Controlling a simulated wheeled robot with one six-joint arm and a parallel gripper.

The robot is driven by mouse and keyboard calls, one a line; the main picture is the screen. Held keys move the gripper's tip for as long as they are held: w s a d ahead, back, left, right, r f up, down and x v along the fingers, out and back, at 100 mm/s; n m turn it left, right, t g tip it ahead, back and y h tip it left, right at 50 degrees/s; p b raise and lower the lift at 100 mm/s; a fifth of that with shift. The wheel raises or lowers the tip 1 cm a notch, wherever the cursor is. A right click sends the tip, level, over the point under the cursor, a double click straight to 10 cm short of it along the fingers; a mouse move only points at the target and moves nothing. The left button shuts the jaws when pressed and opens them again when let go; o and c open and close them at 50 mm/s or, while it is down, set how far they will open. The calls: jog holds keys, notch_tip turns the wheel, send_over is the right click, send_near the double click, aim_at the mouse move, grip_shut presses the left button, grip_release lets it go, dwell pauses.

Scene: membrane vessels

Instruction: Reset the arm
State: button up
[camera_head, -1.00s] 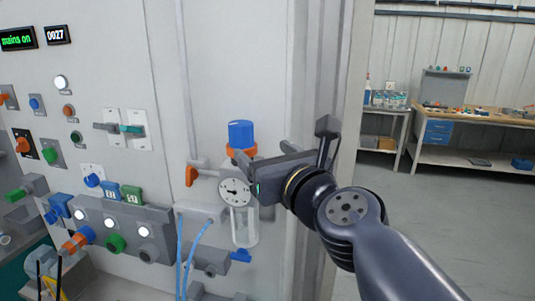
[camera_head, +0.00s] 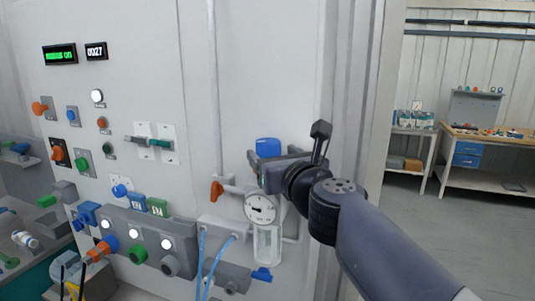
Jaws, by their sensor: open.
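My arm (camera_head: 385,245) reaches in from the lower right, bent at the wrist. My gripper (camera_head: 265,170) is at its end, in front of the wall panel, and is open. It overlaps the upper part of a clear vessel (camera_head: 268,243) with a blue cap (camera_head: 268,148) and a round dial gauge (camera_head: 260,208). The gripper hides the vessel's neck. I cannot tell whether it touches the vessel. I see nothing held in it.
Blue hoses (camera_head: 215,260) and a grey block with lit buttons (camera_head: 135,235) are lower left. Two displays (camera_head: 60,54) are at upper left. Benches (camera_head: 490,165) stand far right, with open floor before them.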

jog(key=shift+x, duration=1.2)
jog(key=shift+s+d, duration=0.1)
